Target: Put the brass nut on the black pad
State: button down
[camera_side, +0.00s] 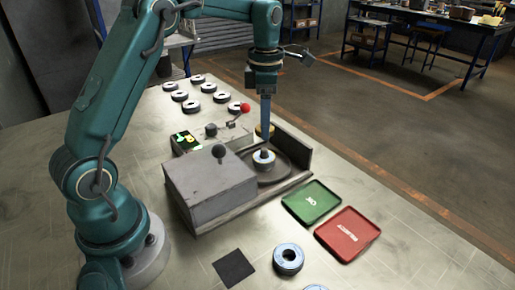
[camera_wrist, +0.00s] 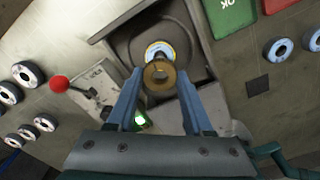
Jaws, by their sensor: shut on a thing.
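My gripper (camera_side: 266,124) is shut on the brass nut (camera_wrist: 159,76), a ring with a dark central hole, held between its two blue fingers. In the side view the brass nut (camera_side: 264,131) is partly hidden by the fingers and is up above the spindle of the grey machine, apart from the flap disc (camera_side: 263,162) mounted there. The black pad (camera_side: 233,268) is a small dark square lying bare on the table at the front, well away from my gripper. It also shows in the wrist view (camera_wrist: 257,87), to the right of the machine.
The grey machine (camera_side: 210,189) has a back wall (camera_side: 292,150) and a red-knobbed lever (camera_side: 245,108) nearby. A green tray (camera_side: 311,202) and a red tray (camera_side: 347,234) lie to its right. Loose discs (camera_side: 288,259) lie near the pad; several more (camera_side: 192,107) stand behind.

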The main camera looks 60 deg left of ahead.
notch_tip(320, 180, up, 3)
jog(key=m, duration=1)
send_over(233, 267)
notch_tip(233, 267, down, 7)
jog(key=shift+f, duration=2.65)
jog(key=shift+f, duration=0.35)
jog(key=shift+f, duration=0.3)
